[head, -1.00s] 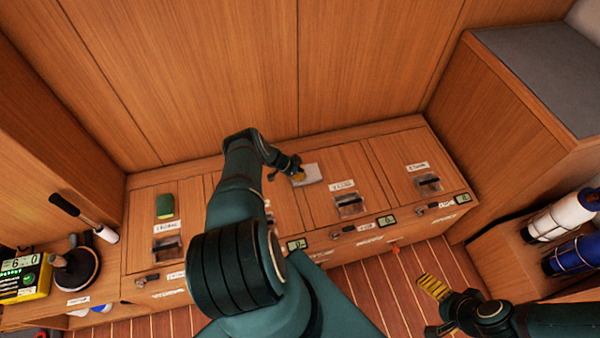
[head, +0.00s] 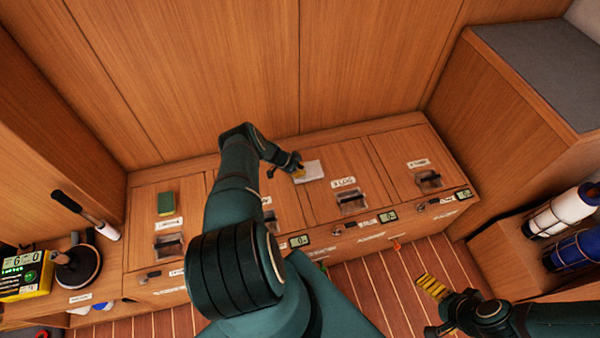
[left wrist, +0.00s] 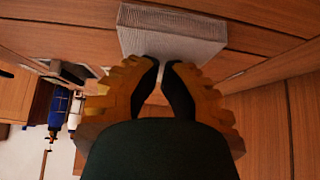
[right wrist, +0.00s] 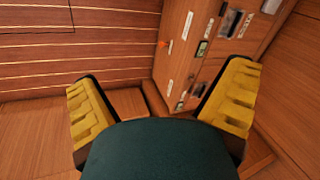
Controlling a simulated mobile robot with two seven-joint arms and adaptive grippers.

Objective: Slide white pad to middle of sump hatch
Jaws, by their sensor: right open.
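In the left wrist view the pad (left wrist: 172,32) is a pale, ribbed block just beyond my fingertips. My left gripper (head: 297,172) is at the pad's left side, its yellow fingers drawn together with tips at or very near the pad's edge; contact is unclear. My right gripper (right wrist: 165,105) is open and empty, away from the hatches. I cannot read which label says sump; my left arm hides much of the second hatch.
A green sponge (head: 166,203) lies on the leftmost hatch. The rightmost hatch (head: 395,155) is bare apart from its latch and label. A wood wall rises behind, and a bench with bottles (head: 565,212) stands at right.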

